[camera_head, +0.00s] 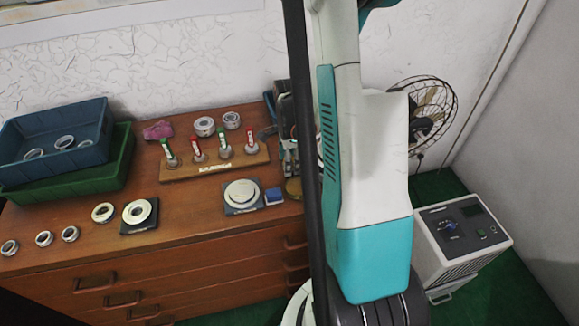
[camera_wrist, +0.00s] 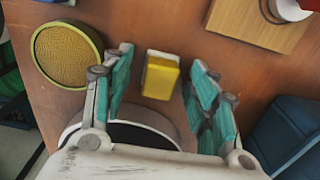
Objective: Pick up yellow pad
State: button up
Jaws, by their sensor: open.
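The yellow pad (camera_wrist: 160,77) is a small yellow block with a pale top edge in the wrist view. It lies on the brown wooden surface between the fingers of my gripper (camera_wrist: 158,92). My gripper is open, with one teal-padded finger to each side of the pad and a gap on both sides. In the head view, part of my gripper (camera_head: 289,150) shows near the right end of the dresser. The pad cannot be made out there, and my arm covers much of that area.
A round tin with a yellow textured top (camera_wrist: 68,54) lies close left of the gripper. A dark blue box (camera_wrist: 285,135) is at lower right, a wooden block (camera_wrist: 262,22) above. On the dresser (camera_head: 180,240) stand a rack of bottles (camera_head: 215,163), bearing rings and stacked bins (camera_head: 60,140).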

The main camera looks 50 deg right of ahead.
jog(key=c, duration=1.1)
jog(key=shift+c, duration=0.2)
jog(key=shift+r, duration=0.1)
notch_tip(320, 180, up, 20)
jog(key=p, duration=0.7)
jog(key=o, duration=0.4)
jog(key=c, duration=0.3)
